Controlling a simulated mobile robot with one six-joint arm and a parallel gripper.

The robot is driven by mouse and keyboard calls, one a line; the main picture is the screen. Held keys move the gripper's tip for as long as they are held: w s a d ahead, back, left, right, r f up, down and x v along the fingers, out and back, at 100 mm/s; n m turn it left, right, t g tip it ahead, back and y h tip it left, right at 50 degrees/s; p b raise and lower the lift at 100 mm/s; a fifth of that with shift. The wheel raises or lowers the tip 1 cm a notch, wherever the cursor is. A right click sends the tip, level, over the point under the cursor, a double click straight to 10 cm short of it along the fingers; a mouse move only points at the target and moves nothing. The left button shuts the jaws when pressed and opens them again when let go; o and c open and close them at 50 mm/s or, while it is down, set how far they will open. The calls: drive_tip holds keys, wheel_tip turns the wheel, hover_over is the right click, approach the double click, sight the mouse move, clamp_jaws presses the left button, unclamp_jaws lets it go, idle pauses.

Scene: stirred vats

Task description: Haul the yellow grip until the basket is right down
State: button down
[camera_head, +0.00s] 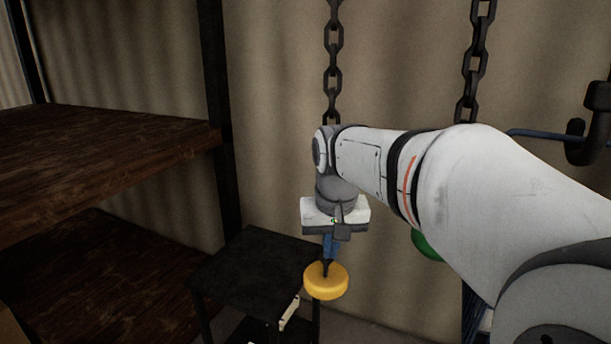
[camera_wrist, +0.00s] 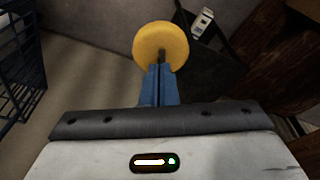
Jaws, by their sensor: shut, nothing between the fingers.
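The yellow grip (camera_head: 326,282) is a thick round disc on a dark stem, hanging low in the middle of the head view. It also shows in the wrist view (camera_wrist: 160,40), just beyond my fingertips. My gripper (camera_head: 328,258) points down directly above the grip. Its blue fingers (camera_wrist: 159,68) are shut, with nothing seen between them; whether they touch the stem I cannot tell. A blue wire frame (camera_wrist: 22,55), perhaps the basket, stands at the left of the wrist view. In the head view my arm hides much of the right side.
A dark chain (camera_head: 332,65) hangs above my wrist and a second chain (camera_head: 475,60) hangs to the right. A black stand (camera_head: 255,270) is left of the grip. Wooden shelves (camera_head: 100,160) fill the left. A green object (camera_head: 424,246) peeks out below my arm.

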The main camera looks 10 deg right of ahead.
drive_tip(key=shift+b+x, duration=0.65)
drive_tip(key=shift+x, duration=0.45)
drive_tip(key=shift+w+p+v, duration=0.1)
drive_tip(key=shift+p+v, duration=0.7)
drive_tip(key=shift+v, duration=0.1)
drive_tip(key=shift+w+p+v, duration=0.15)
drive_tip(key=shift+p+v, duration=0.6)
drive_tip(key=shift+v, duration=0.15)
drive_tip(key=shift+r, duration=0.1)
